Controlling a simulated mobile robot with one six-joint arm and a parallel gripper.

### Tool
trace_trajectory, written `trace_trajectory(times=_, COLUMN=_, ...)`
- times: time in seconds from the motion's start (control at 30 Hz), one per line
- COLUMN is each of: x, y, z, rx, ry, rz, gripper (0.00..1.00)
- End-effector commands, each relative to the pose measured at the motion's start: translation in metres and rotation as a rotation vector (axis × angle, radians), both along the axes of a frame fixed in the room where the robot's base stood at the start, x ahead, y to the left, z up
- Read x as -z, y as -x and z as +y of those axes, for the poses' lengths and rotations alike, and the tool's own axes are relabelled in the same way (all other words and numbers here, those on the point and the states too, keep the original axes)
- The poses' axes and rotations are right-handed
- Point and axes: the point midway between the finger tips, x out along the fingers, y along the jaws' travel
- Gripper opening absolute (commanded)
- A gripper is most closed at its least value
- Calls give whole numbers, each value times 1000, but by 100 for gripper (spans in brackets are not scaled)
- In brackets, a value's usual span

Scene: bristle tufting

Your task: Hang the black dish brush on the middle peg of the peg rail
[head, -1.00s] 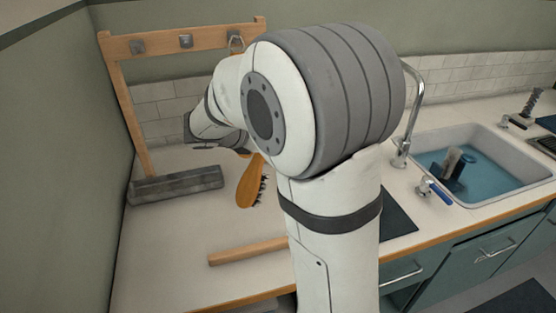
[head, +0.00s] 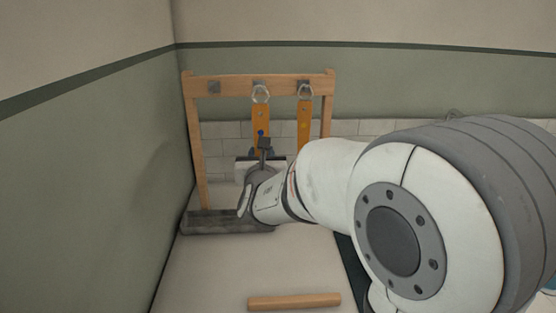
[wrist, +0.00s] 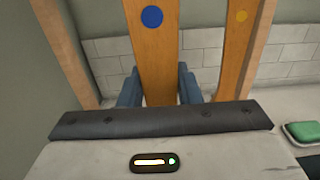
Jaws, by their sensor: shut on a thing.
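An orange wooden brush handle with a blue dot (head: 261,118) stands upright under the middle peg (head: 259,85) of the wooden peg rail (head: 235,87). Its metal ring (head: 261,96) shows at that peg and looks to be around it; depth is hard to judge. My gripper (head: 264,153) is shut on this handle (wrist: 155,50), with its blue fingers on both sides in the wrist view. The brush head is hidden, so its bristle colour does not show. A second handle with a yellow dot (head: 304,122) hangs by its ring from the right peg (head: 305,89).
The left peg (head: 214,87) is bare. A grey trough (head: 225,222) lies below the rail. A wooden bar (head: 293,301) lies on the counter in front. A green item (wrist: 303,132) is at the right in the wrist view. My arm covers the right side.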

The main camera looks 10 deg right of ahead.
Motion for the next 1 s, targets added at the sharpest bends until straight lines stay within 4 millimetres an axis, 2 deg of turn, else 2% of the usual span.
trace_trajectory(times=0.27, x=-1, y=-8, z=0, rx=-9, ry=2, rz=-8, gripper=6)
trace_trajectory(times=1.0, x=6, y=-59, z=-12, rx=-5, ry=1, rz=-8, gripper=5)
